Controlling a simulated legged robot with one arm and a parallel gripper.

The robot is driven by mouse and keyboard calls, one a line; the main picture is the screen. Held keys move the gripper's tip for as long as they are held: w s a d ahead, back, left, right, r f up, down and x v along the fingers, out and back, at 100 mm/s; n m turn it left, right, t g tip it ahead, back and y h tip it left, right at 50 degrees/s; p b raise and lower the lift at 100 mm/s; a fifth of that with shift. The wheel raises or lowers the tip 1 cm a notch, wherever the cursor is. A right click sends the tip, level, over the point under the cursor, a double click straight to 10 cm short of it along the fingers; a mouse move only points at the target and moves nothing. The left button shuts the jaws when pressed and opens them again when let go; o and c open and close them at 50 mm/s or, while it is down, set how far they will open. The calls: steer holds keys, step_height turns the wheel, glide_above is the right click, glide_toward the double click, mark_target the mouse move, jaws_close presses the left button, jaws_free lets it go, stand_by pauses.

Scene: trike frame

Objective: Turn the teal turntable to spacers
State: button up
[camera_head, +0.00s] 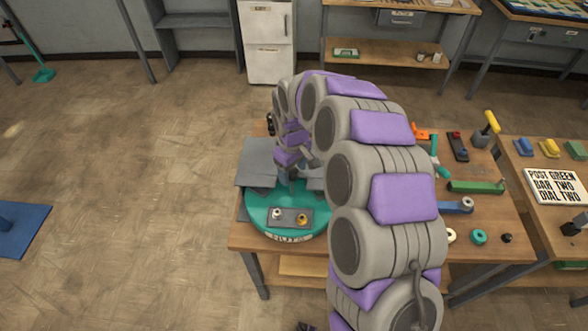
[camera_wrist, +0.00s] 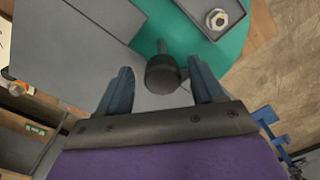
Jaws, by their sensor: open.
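The teal turntable (camera_head: 262,215) sits at the left end of the wooden workbench. On its front part is a grey plate (camera_head: 290,217) with a silver nut-like piece and a brass one. In the wrist view the teal surface (camera_wrist: 232,42) shows at the top, with a hex nut (camera_wrist: 217,19) on a grey plate. A dark round knob (camera_wrist: 163,74) on a short stem stands between my fingers. My gripper (camera_wrist: 160,68) is open, with a finger on each side of the knob and visible gaps. In the head view my arm hides much of the turntable's right side.
The workbench (camera_head: 490,240) holds a green bar (camera_head: 477,187), a blue part (camera_head: 456,205), a teal ring (camera_head: 479,237) and a yellow-handled tool (camera_head: 491,122) to the right. A side table bears a sign (camera_head: 555,186). The floor (camera_head: 120,200) at left is mostly clear.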

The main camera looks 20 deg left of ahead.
steer(key=shift+a+f, duration=0.2)
steer(key=shift+a, duration=0.6)
steer(key=shift+c, duration=1)
steer(key=shift+d+r, duration=0.3)
steer(key=shift+d, duration=0.65)
steer(key=c, duration=0.4)
steer(key=shift+s+d, duration=0.1)
steer(key=shift+c, duration=0.9)
steer(key=shift+a, duration=0.3)
jaws_close()
